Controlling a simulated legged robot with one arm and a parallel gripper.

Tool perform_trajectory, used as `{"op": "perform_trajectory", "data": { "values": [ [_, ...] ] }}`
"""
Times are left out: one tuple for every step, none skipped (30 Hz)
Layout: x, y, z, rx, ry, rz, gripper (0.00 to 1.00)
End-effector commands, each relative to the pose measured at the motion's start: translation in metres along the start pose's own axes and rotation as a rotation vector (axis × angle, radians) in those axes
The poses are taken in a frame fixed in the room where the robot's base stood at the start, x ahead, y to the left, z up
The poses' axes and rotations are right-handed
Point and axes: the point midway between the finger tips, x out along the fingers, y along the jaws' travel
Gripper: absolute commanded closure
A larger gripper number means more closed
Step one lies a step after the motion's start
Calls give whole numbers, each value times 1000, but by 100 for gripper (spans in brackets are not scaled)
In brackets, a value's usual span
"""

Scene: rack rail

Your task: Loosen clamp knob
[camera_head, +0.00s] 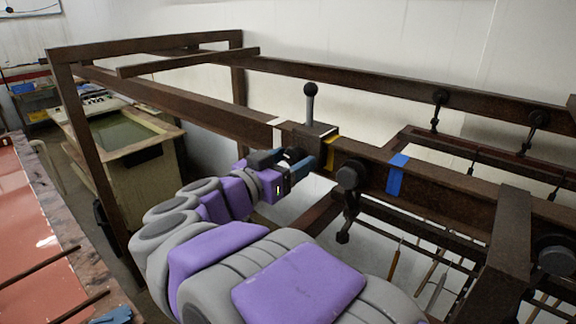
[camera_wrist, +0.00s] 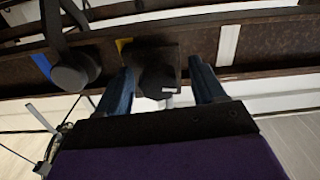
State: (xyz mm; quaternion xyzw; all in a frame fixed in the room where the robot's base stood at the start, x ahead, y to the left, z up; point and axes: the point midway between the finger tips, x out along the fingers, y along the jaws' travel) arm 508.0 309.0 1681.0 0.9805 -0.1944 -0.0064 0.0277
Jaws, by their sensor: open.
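The clamp (camera_head: 316,131) is a dark block on the brown rail, with an upright grey ball-ended handle (camera_head: 310,92). A dark knob (camera_head: 295,154) shows at its near face, partly hidden by my gripper. My gripper (camera_head: 291,161) is open at that face, with its blue fingers to either side of the knob. In the wrist view, the dark clamp parts (camera_wrist: 156,68) lie between the two spread fingers of my gripper (camera_wrist: 160,66). A gap shows on the right finger's side; the left finger is close to the dark part. Contact cannot be told.
Yellow (camera_head: 330,153), white and blue (camera_head: 397,173) tape marks the rail. A hanging bracket with a round black head (camera_head: 350,176) stands right of my gripper. Rack beams lie behind and to the right. A tub (camera_head: 125,150) and a reddish table (camera_head: 30,235) are at left.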

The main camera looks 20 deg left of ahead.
Motion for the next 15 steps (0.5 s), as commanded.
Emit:
{"op": "perform_trajectory", "data": {
  "values": [
    [2, 0, 0, 1, 0, 0, 31],
    [3, 0, 0, 0, 0, 0, 31],
    [4, -1, 0, 0, 0, 0, 31],
    [4, -1, 0, 0, 1, 0, 31],
    [4, -2, 0, -1, 1, 0, 31],
    [4, -3, 0, -2, 1, -1, 31],
    [3, -4, 0, -2, 1, -1, 31],
    [3, -4, 0, -3, 2, -1, 31],
    [2, -6, 0, -3, 2, -1, 31],
    [2, -6, 0, -4, 2, -1, 31],
    [2, -7, 0, -4, 2, -1, 32],
    [2, -7, 0, -4, 2, -1, 36],
    [2, -7, 0, -5, 2, -1, 39],
    [2, -7, 0, -4, 2, 0, 42],
    [2, -7, 0, -4, 2, 0, 46]
  ]
}}
